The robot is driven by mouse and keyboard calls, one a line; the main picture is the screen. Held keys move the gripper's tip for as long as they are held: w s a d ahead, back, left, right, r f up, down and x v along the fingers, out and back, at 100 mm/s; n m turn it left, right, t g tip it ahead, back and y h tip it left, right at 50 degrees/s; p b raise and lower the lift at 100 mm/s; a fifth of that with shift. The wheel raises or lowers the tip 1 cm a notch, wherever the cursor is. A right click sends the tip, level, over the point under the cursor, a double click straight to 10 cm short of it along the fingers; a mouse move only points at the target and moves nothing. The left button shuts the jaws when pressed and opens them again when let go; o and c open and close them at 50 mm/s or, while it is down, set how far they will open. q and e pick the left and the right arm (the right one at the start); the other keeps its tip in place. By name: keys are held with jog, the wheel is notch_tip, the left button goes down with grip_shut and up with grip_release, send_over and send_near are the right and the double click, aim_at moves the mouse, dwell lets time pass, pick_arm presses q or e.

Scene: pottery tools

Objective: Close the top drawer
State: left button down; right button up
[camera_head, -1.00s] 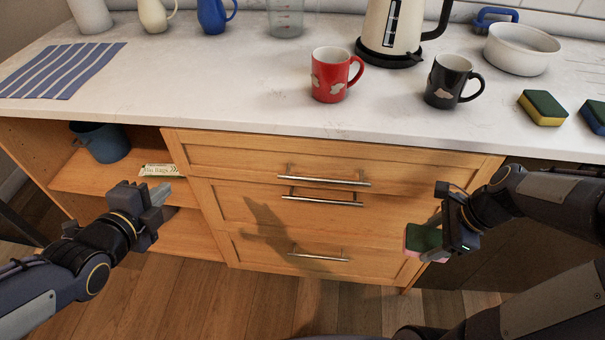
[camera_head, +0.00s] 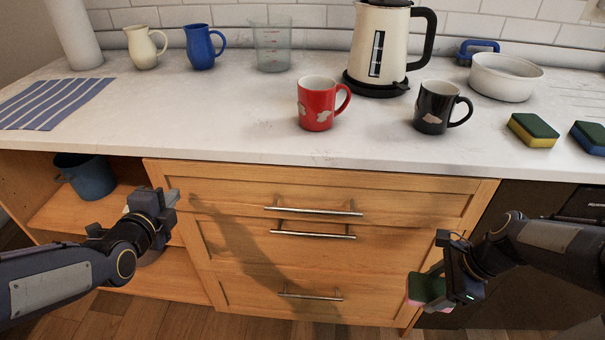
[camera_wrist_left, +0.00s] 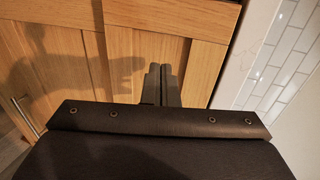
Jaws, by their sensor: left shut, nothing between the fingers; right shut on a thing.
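The top drawer (camera_head: 235,188) is a wooden front with a bar handle (camera_head: 313,211), right under the white countertop. No inside of it shows and it looks about flush; I cannot tell if a small gap is left. My left gripper (camera_head: 172,198) is shut and empty, in front of the cabinet by the drawer's left edge, clear of the handle. Its closed fingers (camera_wrist_left: 161,82) also show in the left wrist view, before the wooden fronts. My right gripper (camera_head: 435,285) is shut on a green and pink sponge (camera_head: 427,291) in front of the cabinet's lower right.
Two lower drawers with handles (camera_head: 312,235) sit below. An open shelf with a blue pot (camera_head: 88,177) is at left. On the countertop (camera_head: 220,125) stand a red mug (camera_head: 316,103), a black mug (camera_head: 434,108), a kettle (camera_head: 378,45) and a sponge (camera_head: 533,130).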

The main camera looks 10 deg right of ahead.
aim_at(179, 182)
pick_arm(q)
jog(key=shift+w+d, duration=0.3)
jog(key=shift+w, duration=0.55)
jog(key=shift+w+d+b, duration=0.2)
jog(key=shift+w+b, duration=0.1)
jog(key=shift+w, duration=0.45)
jog(key=shift+w+d+b, duration=0.2)
jog(key=shift+w+b, duration=0.05)
jog(key=shift+w, duration=0.5)
pick_arm(e)
jog(key=shift+f, duration=0.5)
pick_arm(q)
jog(key=shift+r, duration=0.15)
pick_arm(e)
jog(key=shift+s+r, duration=0.1)
jog(key=shift+s, duration=0.05)
